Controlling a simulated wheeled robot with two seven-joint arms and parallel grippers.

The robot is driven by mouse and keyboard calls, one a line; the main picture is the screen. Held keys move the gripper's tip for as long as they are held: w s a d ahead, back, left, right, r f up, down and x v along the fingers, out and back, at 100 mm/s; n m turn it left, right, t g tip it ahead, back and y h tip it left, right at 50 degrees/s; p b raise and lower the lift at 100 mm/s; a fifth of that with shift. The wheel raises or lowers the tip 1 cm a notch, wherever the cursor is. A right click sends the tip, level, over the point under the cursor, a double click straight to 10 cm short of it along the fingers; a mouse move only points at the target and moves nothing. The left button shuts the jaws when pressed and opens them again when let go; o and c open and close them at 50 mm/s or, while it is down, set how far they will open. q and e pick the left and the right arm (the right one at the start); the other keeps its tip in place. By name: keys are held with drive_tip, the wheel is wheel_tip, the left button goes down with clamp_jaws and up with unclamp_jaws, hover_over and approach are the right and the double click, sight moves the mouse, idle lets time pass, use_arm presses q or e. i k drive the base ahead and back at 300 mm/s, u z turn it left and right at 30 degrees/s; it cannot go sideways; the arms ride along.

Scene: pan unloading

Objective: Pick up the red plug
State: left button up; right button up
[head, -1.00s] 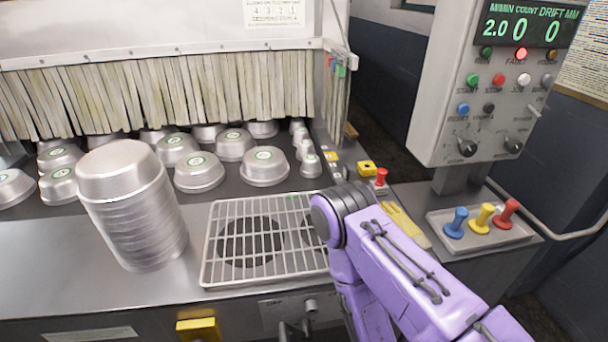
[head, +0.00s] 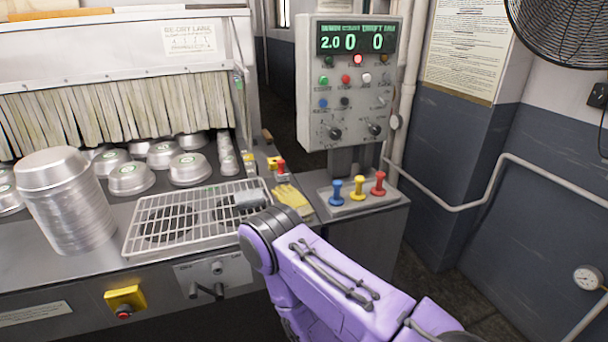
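The red plug (head: 378,183) stands upright at the right end of a small grey tray (head: 347,210). A yellow plug (head: 358,188) and a blue plug (head: 336,193) stand to its left in the same tray. My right arm, purple with a dark joint, reaches in from the lower right, in front of and to the left of the tray. My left arm and gripper are out of view.
A wire rack (head: 150,225) and a tall stack of metal pans (head: 68,200) are on the left counter. Yellow gloves (head: 291,197) and a red-topped control (head: 281,168) are left of the tray. A control box (head: 350,90) rises behind it.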

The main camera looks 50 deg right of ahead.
sight(280, 162)
drive_tip(key=z, duration=1.5)
